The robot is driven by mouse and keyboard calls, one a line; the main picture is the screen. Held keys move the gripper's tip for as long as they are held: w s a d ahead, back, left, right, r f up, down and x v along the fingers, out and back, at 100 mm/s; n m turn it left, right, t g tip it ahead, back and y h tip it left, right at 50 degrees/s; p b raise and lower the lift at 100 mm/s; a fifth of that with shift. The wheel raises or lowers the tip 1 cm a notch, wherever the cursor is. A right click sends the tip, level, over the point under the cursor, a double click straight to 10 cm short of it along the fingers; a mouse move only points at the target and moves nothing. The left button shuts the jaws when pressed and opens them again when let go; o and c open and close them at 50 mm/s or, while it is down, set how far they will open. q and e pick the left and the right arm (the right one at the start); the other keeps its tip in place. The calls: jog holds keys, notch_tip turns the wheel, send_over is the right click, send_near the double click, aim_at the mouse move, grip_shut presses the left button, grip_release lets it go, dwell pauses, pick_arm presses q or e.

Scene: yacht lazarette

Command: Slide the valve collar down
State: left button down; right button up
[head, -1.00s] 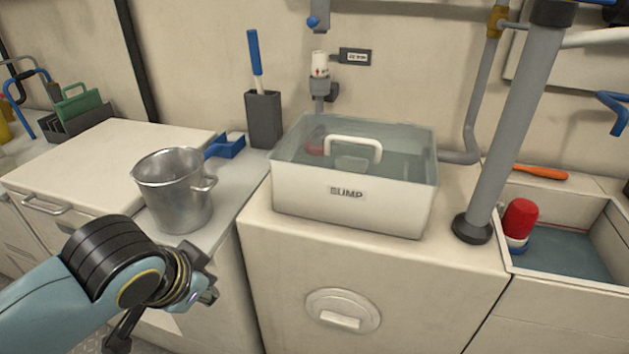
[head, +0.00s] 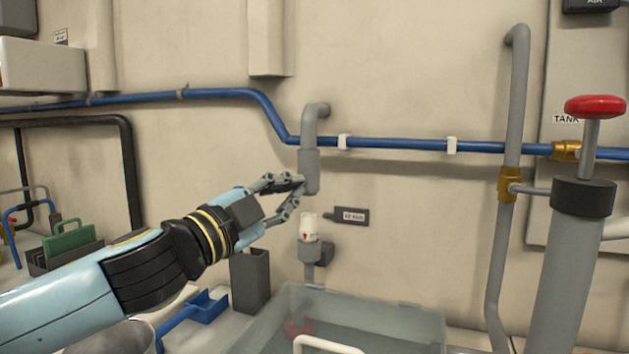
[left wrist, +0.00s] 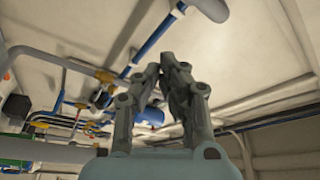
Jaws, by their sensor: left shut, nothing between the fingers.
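A grey sleeve (head: 310,168) sits at the lower end of a hooked grey pipe on the wall; it looks like the valve collar. Just below it, with a small gap, is a white cap with a red mark (head: 308,227) on a grey fitting. My left gripper (head: 300,190) is shut and empty, its fingertips at the left side of the sleeve's lower end; I cannot tell whether they touch. The fingers hide part of the sleeve's left edge. In the left wrist view the fingertips (left wrist: 174,62) converge. My right gripper is not in view.
A blue pipe (head: 400,144) runs along the wall behind. A thick grey column with a red knob (head: 595,106) stands at right.

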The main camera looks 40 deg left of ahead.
aim_at(304, 172)
pick_arm(q)
jog(key=w+r+p, duration=0.2)
jog(key=w+p, duration=0.4)
jog(key=w, duration=0.3)
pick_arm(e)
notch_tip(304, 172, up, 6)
pick_arm(q)
jog(key=a+f+b, duration=0.1)
jog(key=b, duration=0.1)
jog(key=a+f+b, duration=0.1)
jog(key=b, duration=0.1)
jog(key=shift+s+a+f, duration=0.2)
jog(key=shift+s+a, duration=0.15)
jog(key=shift+a, duration=0.05)
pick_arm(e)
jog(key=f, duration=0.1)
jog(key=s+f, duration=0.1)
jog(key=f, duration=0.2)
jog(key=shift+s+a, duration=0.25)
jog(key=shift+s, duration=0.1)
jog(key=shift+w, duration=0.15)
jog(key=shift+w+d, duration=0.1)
